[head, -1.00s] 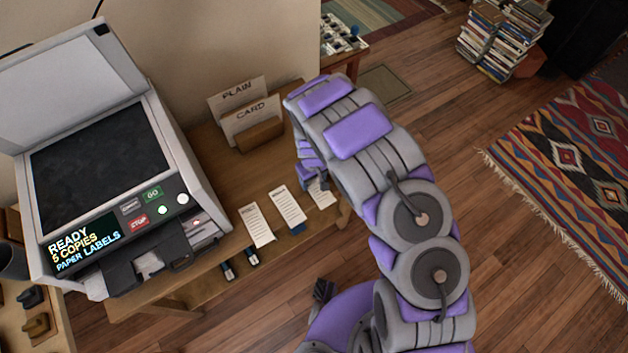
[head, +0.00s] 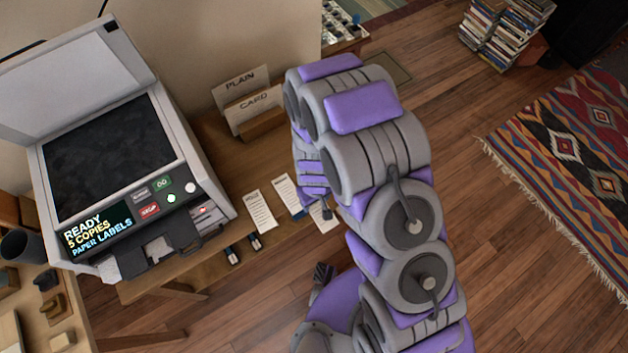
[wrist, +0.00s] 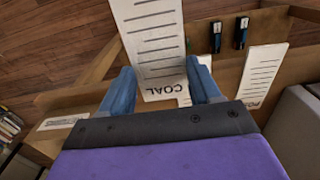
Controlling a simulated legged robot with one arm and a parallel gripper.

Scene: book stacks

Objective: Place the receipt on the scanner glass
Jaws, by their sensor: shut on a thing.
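The scanner glass (head: 108,158) is the dark bed of the copier on the left in the head view, bare under its raised lid. My gripper (wrist: 163,78) is shut on a long white receipt (wrist: 152,40) printed COAL, which lies between its blue fingers in the wrist view. In the head view the arm bends down over the right end of the wooden table, and my fingers are mostly hidden. Another receipt (head: 260,211) and a second one (head: 286,194) lie on the table between the copier and my gripper.
The copier panel (head: 100,235) reads READY, 5 COPIES, PAPER LABELS. PLAIN (head: 240,88) and CARD (head: 255,112) sheets stand in a holder behind the slips. Two small dark-blue items (head: 243,248) lie at the table's front edge. A side table (head: 62,308) is at lower left.

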